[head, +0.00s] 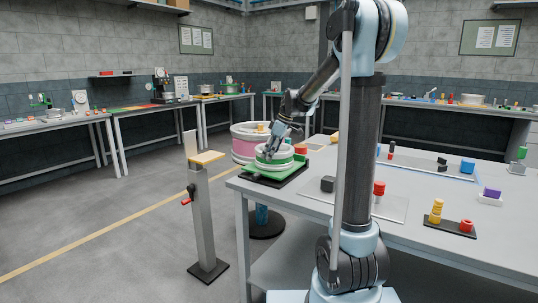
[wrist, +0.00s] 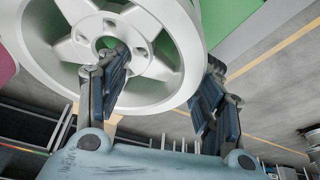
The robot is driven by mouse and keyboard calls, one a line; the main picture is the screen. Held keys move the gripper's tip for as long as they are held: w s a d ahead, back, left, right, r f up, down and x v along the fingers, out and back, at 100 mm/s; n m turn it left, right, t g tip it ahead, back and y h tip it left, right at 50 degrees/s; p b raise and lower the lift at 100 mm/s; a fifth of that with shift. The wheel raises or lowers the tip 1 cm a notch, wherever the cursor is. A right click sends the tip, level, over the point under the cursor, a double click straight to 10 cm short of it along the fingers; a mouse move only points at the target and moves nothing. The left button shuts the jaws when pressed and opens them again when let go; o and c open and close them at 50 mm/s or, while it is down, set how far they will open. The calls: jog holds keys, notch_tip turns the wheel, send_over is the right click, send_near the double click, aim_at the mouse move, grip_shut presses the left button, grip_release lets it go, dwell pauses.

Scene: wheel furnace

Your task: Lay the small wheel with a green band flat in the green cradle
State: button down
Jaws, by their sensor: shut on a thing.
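The small wheel, white with a green band (head: 262,159), is at the near left corner of the table. It looks about level. The green cradle (head: 262,173) is directly under it on a black base; I cannot tell whether the wheel rests on it or hangs just above. My gripper (head: 274,151) reaches down to the wheel from above and is shut on its rim. In the wrist view, the white spoked wheel (wrist: 176,82) has one finger of my gripper (wrist: 165,88) inside it and the other outside the rim. Green shows through its openings.
A pink and white drum (head: 243,146) stands just behind the wheel. A grey post with a yellow top (head: 207,157) stands left of the table. A dark block (head: 328,184), a red-topped piece (head: 379,187) and a black tray (head: 450,229) lie to the right.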

jog(key=shift+c, duration=2.3)
grip_release()
jog(key=shift+r, duration=0.1)
jog(key=v, duration=1.2)
jog(key=shift+s, duration=0.1)
